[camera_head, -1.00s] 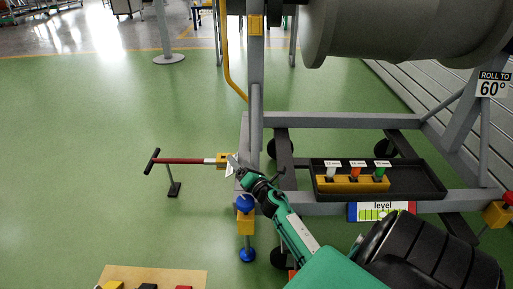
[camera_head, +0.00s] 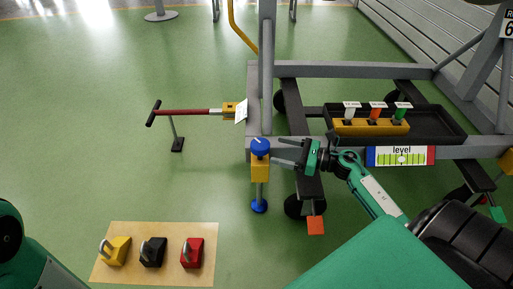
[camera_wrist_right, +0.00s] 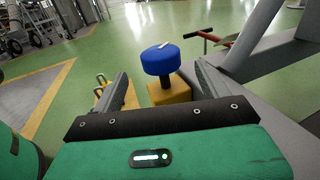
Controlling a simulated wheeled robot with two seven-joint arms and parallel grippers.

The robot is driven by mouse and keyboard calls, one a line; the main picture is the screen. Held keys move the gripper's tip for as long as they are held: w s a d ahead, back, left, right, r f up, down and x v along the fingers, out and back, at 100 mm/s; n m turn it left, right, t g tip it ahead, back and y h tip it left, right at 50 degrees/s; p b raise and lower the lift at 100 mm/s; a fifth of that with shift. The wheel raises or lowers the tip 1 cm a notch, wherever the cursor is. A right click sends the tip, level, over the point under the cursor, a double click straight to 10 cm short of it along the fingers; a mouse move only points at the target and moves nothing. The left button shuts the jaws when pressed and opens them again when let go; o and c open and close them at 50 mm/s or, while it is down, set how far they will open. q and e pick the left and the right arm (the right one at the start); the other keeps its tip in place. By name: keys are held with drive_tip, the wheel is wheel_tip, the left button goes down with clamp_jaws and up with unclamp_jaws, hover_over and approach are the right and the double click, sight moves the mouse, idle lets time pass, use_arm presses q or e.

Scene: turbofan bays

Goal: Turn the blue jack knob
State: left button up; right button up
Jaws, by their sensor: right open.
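The blue jack knob (camera_head: 260,146) sits on top of a yellow jack block (camera_head: 260,168) at the stand's near left corner, with a blue foot (camera_head: 259,206) below on the floor. My right gripper (camera_head: 280,152) is open just to the right of the knob, its fingers pointing left at it. In the right wrist view the knob (camera_wrist_right: 160,60) shows ahead, between the two spread fingers (camera_wrist_right: 158,88) and beyond their tips, with a white mark on its top. I cannot tell that anything touches. My left gripper is out of view; only part of my left arm shows.
The grey stand frame (camera_head: 350,70) is behind and right of the knob. A black tray (camera_head: 435,122) holds a yellow block with coloured pieces. A level gauge (camera_head: 401,156) hangs below it. A red tow bar (camera_head: 185,112) extends left. A board (camera_head: 205,232) with padlocks lies on the floor.

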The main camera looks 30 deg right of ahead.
sight(255, 144)
drive_tip(key=b+x, duration=0.2)
drive_tip(key=x, duration=0.5)
drive_tip(key=shift+w+a+f, duration=0.1)
drive_tip(key=shift+w+a, duration=0.1)
drive_tip(key=shift+w, duration=0.1)
drive_tip(key=shift+b+x, duration=0.45)
drive_tip(key=shift+x, duration=0.35)
drive_tip(key=c, duration=1)
